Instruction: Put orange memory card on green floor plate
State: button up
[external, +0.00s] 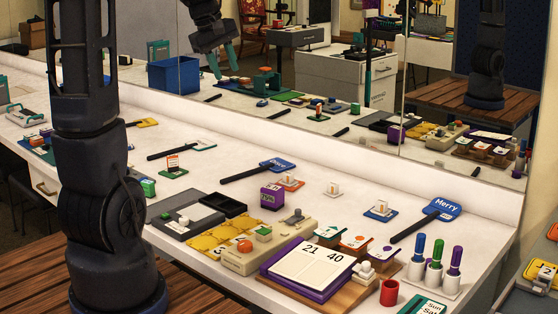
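A flat orange card (355,242), which looks like the orange memory card, lies between a green card (328,232) and a purple card (382,251) on a wooden tray at the front right of the counter. A small green plate (174,174), which looks like the green floor plate, lies left of centre. A small upright orange-and-white piece (172,162) stands on it. My gripper (223,62) appears to show only as a reflection in the mirror, pointing down with its teal fingers apart and nothing visible between them. It is far from the orange card.
The white counter (330,170) is crowded. An orange plate (290,183) and a blue plate (380,210) carry small white pieces. A purple board (305,268), a red cup (389,293) and several upright markers (435,262) stand near the front. The mirror (385,145) closes the back.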

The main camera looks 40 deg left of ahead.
jog(key=s+d+r+m, duration=0.1)
jog(key=s+d+m, duration=0.6)
jog(key=s, duration=0.5)
jog(key=s+d+r+m+t+y, duration=0.1)
jog(key=s+d+m, duration=0.7)
jog(key=s+d, duration=0.3)
jog(key=shift+s+d+r, duration=0.2)
jog(key=shift+s+d, duration=0.15)
jog(key=shift+s, duration=0.3)
